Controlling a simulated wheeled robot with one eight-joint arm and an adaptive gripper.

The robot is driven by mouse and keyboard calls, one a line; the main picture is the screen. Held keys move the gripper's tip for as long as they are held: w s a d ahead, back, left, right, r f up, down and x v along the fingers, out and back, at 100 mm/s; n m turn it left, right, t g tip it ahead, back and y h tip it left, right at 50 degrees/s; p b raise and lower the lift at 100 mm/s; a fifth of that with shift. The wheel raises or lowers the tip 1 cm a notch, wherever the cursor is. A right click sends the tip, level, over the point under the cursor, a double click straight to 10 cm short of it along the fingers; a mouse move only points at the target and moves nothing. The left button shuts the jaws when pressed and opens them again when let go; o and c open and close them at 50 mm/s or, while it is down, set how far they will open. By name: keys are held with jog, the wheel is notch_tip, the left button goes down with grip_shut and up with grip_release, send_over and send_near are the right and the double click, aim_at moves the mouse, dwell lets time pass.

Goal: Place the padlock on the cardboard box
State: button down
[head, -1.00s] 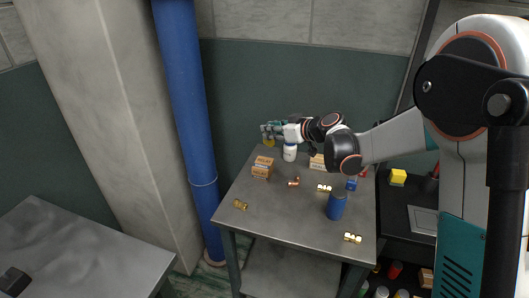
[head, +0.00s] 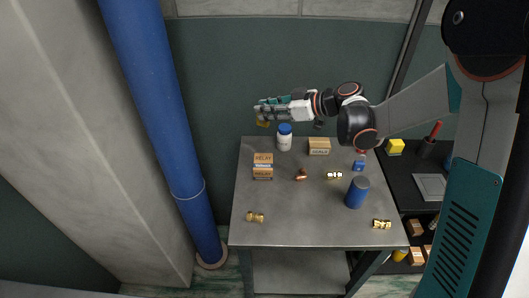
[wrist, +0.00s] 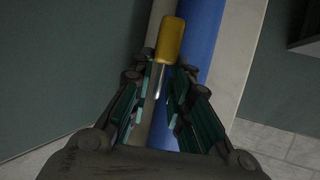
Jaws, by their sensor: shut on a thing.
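My gripper (head: 262,112) is shut on the padlock, above the back left of the table. The padlock's yellow body (head: 262,123) hangs just below the fingertips. In the wrist view the padlock (wrist: 170,40) shows its yellow body beyond the fingers, with its thin silver shackle, seen edge-on, between them. Small brown cardboard boxes stand on the table. Two appear stacked at the left, with an upper box (head: 263,158) and a lower box (head: 263,173). Another cardboard box (head: 319,146) stands at the back, right of the white bottle. The padlock is apart from all of them.
A white bottle with a blue cap (head: 285,138) stands near my gripper. A blue can (head: 356,192), brass fittings (head: 255,217) and a copper fitting (head: 301,175) are on the grey table (head: 310,220). The table's front middle is clear. A blue pipe (head: 155,110) rises at left.

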notch_tip(320, 180, down, 16)
jog(key=b, duration=0.4)
jog(key=shift+f, duration=0.1)
jog(key=shift+f+b, duration=0.1)
jog(key=shift+b, duration=0.3)
jog(key=c, duration=1.9)
grip_release()
jog(key=shift+f, duration=0.1)
jog(key=o, duration=0.4)
